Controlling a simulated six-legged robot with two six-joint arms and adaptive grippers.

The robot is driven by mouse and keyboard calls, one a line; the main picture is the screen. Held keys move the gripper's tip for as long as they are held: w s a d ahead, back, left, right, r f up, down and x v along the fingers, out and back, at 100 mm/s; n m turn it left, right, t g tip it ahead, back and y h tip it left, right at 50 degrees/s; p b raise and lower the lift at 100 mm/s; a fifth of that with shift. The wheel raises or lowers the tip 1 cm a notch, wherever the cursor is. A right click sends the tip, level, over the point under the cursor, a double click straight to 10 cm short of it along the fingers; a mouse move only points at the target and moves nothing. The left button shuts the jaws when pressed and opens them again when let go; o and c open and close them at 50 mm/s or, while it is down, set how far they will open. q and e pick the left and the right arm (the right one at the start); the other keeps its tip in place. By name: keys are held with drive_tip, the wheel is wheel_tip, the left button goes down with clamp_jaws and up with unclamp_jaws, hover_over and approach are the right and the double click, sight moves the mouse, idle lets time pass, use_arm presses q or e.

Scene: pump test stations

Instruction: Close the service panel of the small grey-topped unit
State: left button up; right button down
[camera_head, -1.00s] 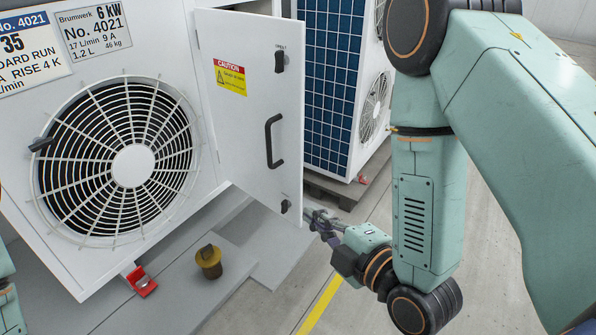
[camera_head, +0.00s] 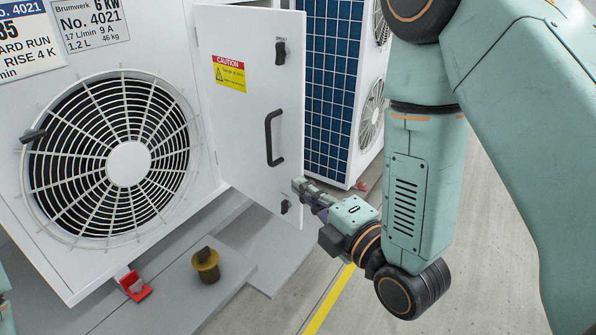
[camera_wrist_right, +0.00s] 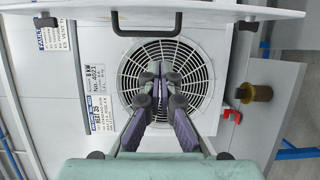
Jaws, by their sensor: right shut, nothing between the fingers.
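The service panel (camera_head: 240,130) is a white door that stands swung open from the fan-fronted unit (camera_head: 205,100). It bears a black handle (camera_head: 273,138), two dark latches and a yellow caution label. The unit's top is out of view. My right gripper (camera_head: 300,186) is shut and empty, near the panel's lower free edge; whether it touches is unclear. In the right wrist view, the shut fingers (camera_wrist_right: 157,72) appear in front of the fan grille, and the panel (camera_wrist_right: 220,12) crosses the top with its handle. My left gripper is not in view.
A brass-coloured plug (camera_head: 206,265) and a red bracket (camera_head: 134,284) sit below the fan (camera_head: 110,160). A unit with a blue gridded side (camera_head: 330,90) stands behind the panel. Bare floor with a yellow line (camera_head: 328,300) lies at the lower right.

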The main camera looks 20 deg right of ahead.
sight(300, 162)
drive_tip(key=w+b, duration=0.1)
drive_tip(key=w, duration=0.1)
drive_tip(key=w+b, duration=0.1)
drive_tip(key=w, duration=0.2)
drive_tip(key=w+d+b, duration=0.1)
drive_tip(key=w, duration=0.1)
drive_tip(key=shift+w+b, duration=0.3)
drive_tip(key=shift+b, duration=0.1)
drive_tip(key=shift+w+d, duration=0.3)
drive_tip(key=shift+d, duration=0.05)
drive_tip(key=shift+d, duration=0.15)
idle(0.4)
